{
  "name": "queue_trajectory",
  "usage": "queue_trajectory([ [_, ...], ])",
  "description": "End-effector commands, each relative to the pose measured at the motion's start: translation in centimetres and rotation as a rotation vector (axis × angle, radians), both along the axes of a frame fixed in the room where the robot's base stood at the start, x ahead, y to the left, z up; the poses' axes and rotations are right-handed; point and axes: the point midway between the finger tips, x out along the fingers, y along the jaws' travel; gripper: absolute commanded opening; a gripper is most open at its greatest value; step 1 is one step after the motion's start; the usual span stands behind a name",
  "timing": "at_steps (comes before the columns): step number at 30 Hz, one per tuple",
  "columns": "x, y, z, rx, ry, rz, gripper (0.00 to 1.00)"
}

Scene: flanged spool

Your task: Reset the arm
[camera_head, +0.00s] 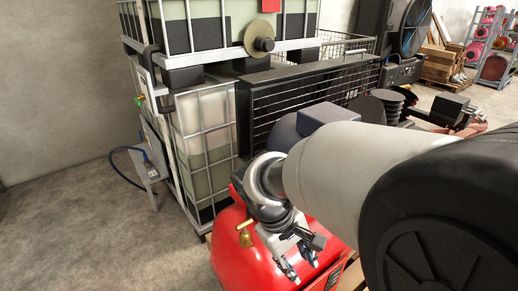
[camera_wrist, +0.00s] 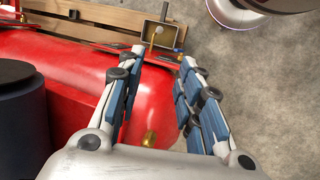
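My gripper (camera_head: 300,266) hangs at the end of my arm, over the red tank (camera_head: 228,258) in the head view. In the wrist view, its two fingers (camera_wrist: 160,64) stand apart with nothing held between them. The red tank (camera_wrist: 75,45) lies behind and to the left of the fingers there. A brass fitting (camera_wrist: 150,138) on it shows between the fingers. My arm hides much of the right side of the head view.
Caged liquid containers (camera_head: 205,125) stand behind the tank; a round tan disc with a dark hub (camera_head: 262,44) sits at the upper one. A black mesh panel (camera_head: 300,98) stands close behind my arm. Concrete floor (camera_head: 85,225) is clear at the left.

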Motion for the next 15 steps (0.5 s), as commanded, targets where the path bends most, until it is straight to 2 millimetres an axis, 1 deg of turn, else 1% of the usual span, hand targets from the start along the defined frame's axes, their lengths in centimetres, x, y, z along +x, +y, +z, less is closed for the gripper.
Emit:
queue_trajectory([
  [1, -1.1, -1.1, 1.8, 0.045, -0.044, -0.055, 0.33],
  [3, -2.7, -2.2, 3.5, 0.103, -0.096, -0.125, 0.33],
  [6, -5.2, -3.6, 5.5, 0.183, -0.174, -0.22, 0.33],
  [9, -7.7, -4.6, 7.0, 0.26, -0.257, -0.31, 0.33],
  [12, -9.9, -5.2, 7.9, 0.329, -0.339, -0.39, 0.33],
  [15, -11.7, -5.5, 8.4, 0.385, -0.409, -0.453, 0.33],
])
